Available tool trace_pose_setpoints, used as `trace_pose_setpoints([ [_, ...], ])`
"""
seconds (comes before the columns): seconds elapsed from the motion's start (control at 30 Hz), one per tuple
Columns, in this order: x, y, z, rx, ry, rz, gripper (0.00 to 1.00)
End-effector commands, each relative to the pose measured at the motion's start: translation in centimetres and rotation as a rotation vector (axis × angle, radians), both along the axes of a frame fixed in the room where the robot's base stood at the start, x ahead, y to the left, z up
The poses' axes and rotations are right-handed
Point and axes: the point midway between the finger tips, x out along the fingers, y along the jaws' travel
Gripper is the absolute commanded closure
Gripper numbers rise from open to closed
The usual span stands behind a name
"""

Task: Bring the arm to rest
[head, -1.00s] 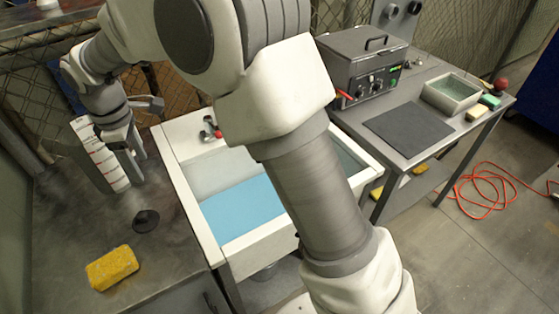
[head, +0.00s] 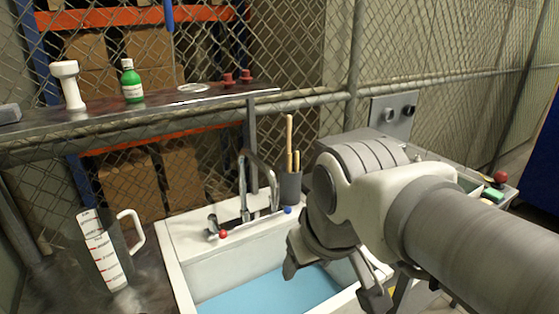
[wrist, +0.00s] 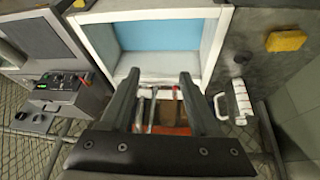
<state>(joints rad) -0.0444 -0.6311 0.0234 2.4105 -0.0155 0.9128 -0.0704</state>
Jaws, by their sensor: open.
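My gripper (head: 333,283) hangs at the end of my folded arm in the head view, over the right part of the sink (head: 178,277). Its two fingers are apart with nothing between them. In the wrist view the open fingers (wrist: 158,82) point toward the sink (wrist: 209,52), which has a blue bottom. The clear measuring jug (head: 107,258) with red markings and a white handle stands upright on the dark counter, left of the sink and apart from my gripper. It also shows in the wrist view (wrist: 242,98).
The faucet (head: 243,187) and a grey cup (head: 290,187) of brushes stand at the sink's back. A shelf (head: 150,113) behind holds a green bottle (head: 132,82) and a white object (head: 70,86). A yellow sponge (wrist: 286,41) lies on the counter; a control box (wrist: 68,97) stands beyond the sink.

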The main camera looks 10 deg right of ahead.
Motion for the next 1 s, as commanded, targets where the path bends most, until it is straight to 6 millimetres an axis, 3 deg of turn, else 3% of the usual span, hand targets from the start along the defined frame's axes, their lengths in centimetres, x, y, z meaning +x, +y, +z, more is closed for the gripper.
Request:
trace_pose_setpoints([
  [0.1,-1.7,-1.0,-0.6,0.039,-0.029,-0.085,0.37],
  [0.23,-2.5,-1.4,-0.9,0.06,-0.041,-0.126,0.37],
  [1.0,-2.6,-1.4,-1.0,0.062,-0.041,-0.129,0.37],
])
